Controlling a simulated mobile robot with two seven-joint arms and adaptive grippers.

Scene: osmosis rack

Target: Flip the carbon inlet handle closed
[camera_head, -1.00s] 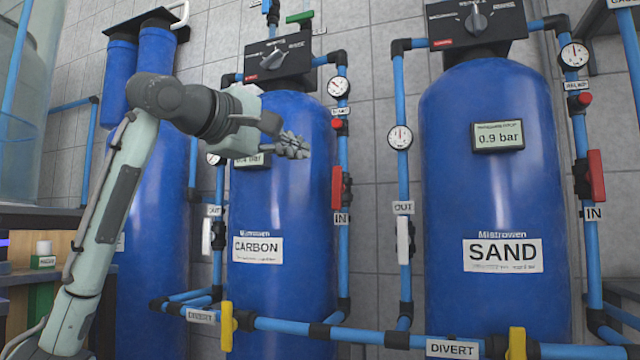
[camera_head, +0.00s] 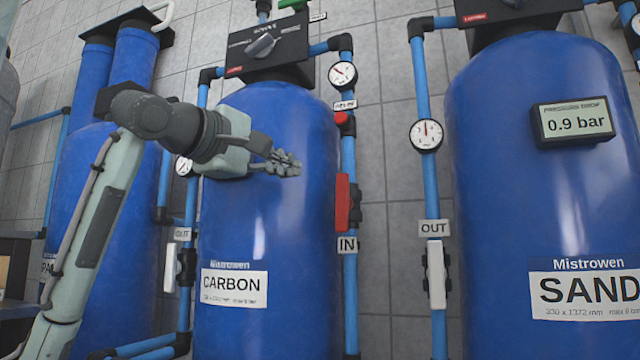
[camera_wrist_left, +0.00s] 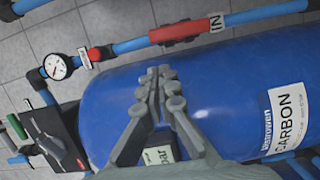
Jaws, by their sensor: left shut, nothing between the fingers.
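The carbon inlet handle (camera_head: 342,202) is a red lever on the blue pipe right of the carbon tank (camera_head: 285,240), above the IN label (camera_head: 347,245). It stands upright, in line with the pipe. In the left wrist view the red handle (camera_wrist_left: 175,33) lies along the pipe near the top, beyond the fingertips. My left gripper (camera_head: 285,163) is shut and empty, in front of the upper carbon tank, left of the handle and apart from it. Its closed fingers (camera_wrist_left: 160,80) show in the left wrist view. My right gripper is not in view.
A gauge (camera_head: 342,75) and a small red knob (camera_head: 344,118) sit on the pipe above the handle. The sand tank (camera_head: 540,200) stands at right, with an OUT pipe and white handle (camera_head: 436,274) between. Bare tiled wall shows between the pipes.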

